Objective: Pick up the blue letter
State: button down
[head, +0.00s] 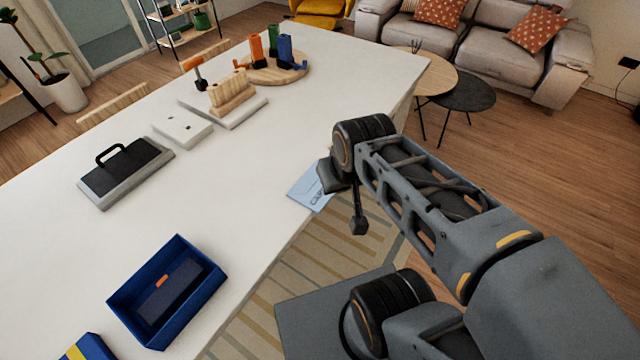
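The blue letter (307,192) is a flat, pale blue piece with dark printing. It lies at the right edge of the white table, and its near corner reaches that edge. My gripper (343,200) is at the letter's right side, by the table edge. One dark part covers the letter's upper right, and a thin finger hangs down just right of the edge. My arm hides part of the gripper, so whether it touches the letter or how far it is open cannot be told.
On the white table (240,185) stand a blue open box (205,315), a grey block with a black handle (125,172), a white plate (182,128), a wooden rack (233,95) and a round board (300,72) with coloured holders. The tabletop left of the letter is clear.

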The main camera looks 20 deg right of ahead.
aim_at(308, 192)
jog(key=u, duration=2.6)
jog(key=k, duration=1.45)
jog(key=u, duration=0.45)
